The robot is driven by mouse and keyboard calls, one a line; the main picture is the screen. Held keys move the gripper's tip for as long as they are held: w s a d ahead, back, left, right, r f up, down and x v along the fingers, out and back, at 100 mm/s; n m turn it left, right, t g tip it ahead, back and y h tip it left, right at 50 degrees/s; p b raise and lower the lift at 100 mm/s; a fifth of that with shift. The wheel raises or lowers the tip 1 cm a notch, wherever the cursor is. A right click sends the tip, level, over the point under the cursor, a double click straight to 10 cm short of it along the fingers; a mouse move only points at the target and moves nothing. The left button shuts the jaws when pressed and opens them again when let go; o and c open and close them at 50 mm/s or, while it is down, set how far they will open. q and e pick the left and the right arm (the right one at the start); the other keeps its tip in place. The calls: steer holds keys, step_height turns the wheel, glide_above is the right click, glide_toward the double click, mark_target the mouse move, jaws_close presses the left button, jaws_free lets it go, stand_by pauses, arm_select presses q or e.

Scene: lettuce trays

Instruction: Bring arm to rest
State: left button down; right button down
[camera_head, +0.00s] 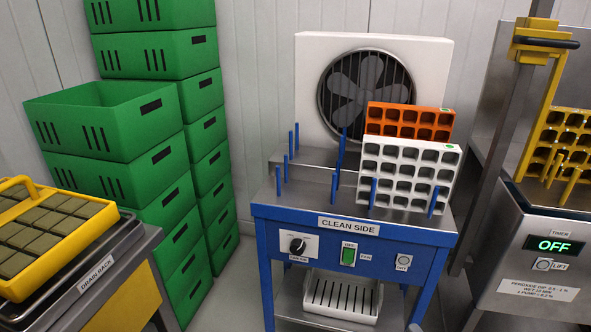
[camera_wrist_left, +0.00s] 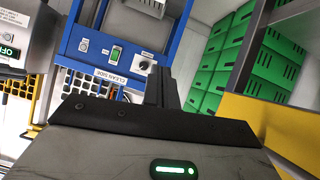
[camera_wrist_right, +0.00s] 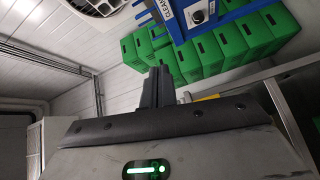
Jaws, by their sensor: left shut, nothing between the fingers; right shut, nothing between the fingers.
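My left gripper (camera_wrist_left: 160,88) shows in the left wrist view with its dark fingers together and nothing between them. Behind it are the blue clean side table (camera_wrist_left: 90,45) and green crates. My right gripper (camera_wrist_right: 158,86) shows in the right wrist view, also shut and empty, with open air and a white wall behind it. Neither gripper shows in the head view. The clean side table (camera_head: 270,212) stands in the middle there, bearing a white tray (camera_head: 392,158) and an orange tray (camera_head: 408,108), both upright between blue pegs. Neither gripper touches anything.
Stacked green crates (camera_head: 130,130) stand at the left. A drain rack (camera_head: 110,265) at the lower left bears a yellow tray (camera_head: 75,253) with filled cells. A steel dip station (camera_head: 530,255) at the right reads OFF. A fan (camera_head: 365,85) stands behind the table. Floor shows left of the table.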

steer(key=s+a+f+m+g+h+p, duration=0.3)
steer(key=s+a+f+m+g+p, duration=0.1)
steer(key=m, duration=1.3)
step_height(320, 180, down, 3)
steer(key=shift+s+a+m+g+h, duration=0.35)
steer(key=shift+s+a+g, duration=0.3)
steer(key=shift+s+g, duration=0.4)
steer(key=shift+w, duration=0.1)
